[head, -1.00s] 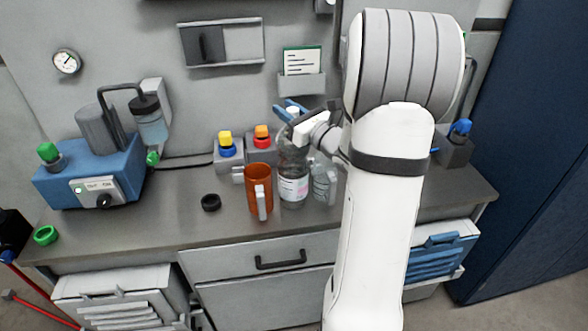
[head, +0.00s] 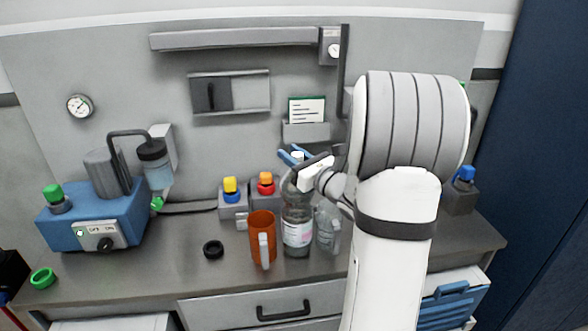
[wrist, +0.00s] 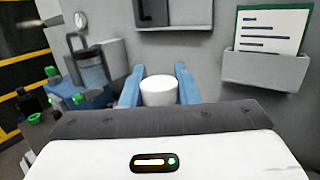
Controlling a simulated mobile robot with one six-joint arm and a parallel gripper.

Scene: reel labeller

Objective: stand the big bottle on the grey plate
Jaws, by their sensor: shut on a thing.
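The big bottle (head: 297,232) is clear, with a white and pink label and a white cap. It looks upright on the grey counter, between an orange mug and a smaller clear bottle. My gripper (head: 296,157) has its blue fingers around the top of the big bottle. In the wrist view the white cap (wrist: 158,90) sits between the two blue fingers of my gripper (wrist: 158,84). The bottle's body is hidden there. I cannot make out a grey plate in either view.
The orange mug (head: 262,238) is close on the left and the smaller clear bottle (head: 327,230) close on the right. A black ring (head: 213,249) lies left of the mug. A blue machine (head: 95,218) stands at the left. Counter (head: 170,265) is bare between them.

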